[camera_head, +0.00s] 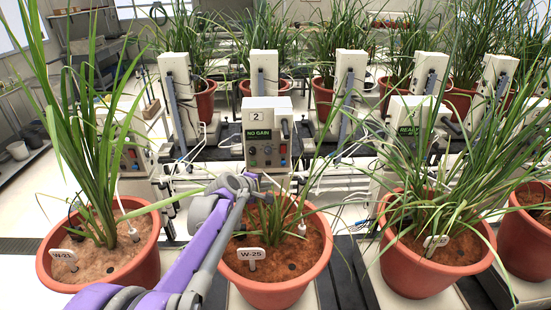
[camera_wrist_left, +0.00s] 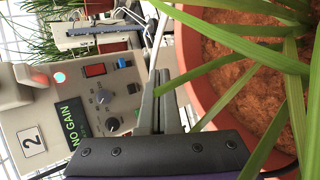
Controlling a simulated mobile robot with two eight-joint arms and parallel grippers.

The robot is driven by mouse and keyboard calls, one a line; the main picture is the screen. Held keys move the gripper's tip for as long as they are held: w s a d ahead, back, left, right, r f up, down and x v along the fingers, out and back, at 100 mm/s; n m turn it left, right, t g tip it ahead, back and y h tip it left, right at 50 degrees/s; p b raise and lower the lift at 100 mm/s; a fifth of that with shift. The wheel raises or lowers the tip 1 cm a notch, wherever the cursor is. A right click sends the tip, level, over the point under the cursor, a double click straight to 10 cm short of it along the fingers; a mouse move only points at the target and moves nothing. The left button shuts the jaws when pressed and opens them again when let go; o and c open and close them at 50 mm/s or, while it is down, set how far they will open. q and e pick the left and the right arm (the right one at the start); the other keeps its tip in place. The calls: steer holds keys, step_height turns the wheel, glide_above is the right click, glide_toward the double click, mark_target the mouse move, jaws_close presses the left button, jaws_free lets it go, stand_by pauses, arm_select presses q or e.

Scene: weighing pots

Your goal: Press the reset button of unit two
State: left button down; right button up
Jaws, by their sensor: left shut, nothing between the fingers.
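Unit two is the pale box (camera_head: 271,112) labelled "2", with a lit green "NO GAIN" display (camera_head: 258,134). Its front panel also shows in the left wrist view (camera_wrist_left: 36,110), turned sideways. There I see a lit cyan round light or button (camera_wrist_left: 59,78), a red rectangular piece (camera_wrist_left: 95,70), small round pieces near the panel's edge, and dark knobs (camera_wrist_left: 112,124). I cannot tell which one is the reset button. My left gripper (camera_head: 252,180) is shut and empty, just below and in front of the panel. Its fingers (camera_wrist_left: 158,88) appear apart from the panel. My right gripper is not in view.
A potted plant tagged W-25 (camera_head: 268,292) stands under my left arm, its leaves close to the gripper. A neighbouring unit showing "READY" (camera_head: 408,131) stands to the right.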

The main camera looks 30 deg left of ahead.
arm_select(q)
steer(key=s, duration=0.1)
glide_toward(272, 166)
step_height(272, 166, down, 3)
steer(key=w+d, duration=0.2)
steer(key=shift+w+a+p, duration=0.45)
steer(key=shift+w+a, duration=0.05)
steer(key=shift+a, duration=0.05)
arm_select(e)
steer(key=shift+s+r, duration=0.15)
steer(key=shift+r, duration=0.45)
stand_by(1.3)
arm_select(q)
steer(key=shift+w+a, duration=0.2)
steer(key=shift+w, duration=0.15)
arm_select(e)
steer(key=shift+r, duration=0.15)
arm_select(q)
steer(key=shift+w+a, duration=0.2)
steer(key=shift+w, duration=0.1)
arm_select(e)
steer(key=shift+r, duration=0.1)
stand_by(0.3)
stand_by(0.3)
arm_select(q)
steer(key=shift+s+d, duration=0.45)
steer(key=shift+s, duration=0.25)
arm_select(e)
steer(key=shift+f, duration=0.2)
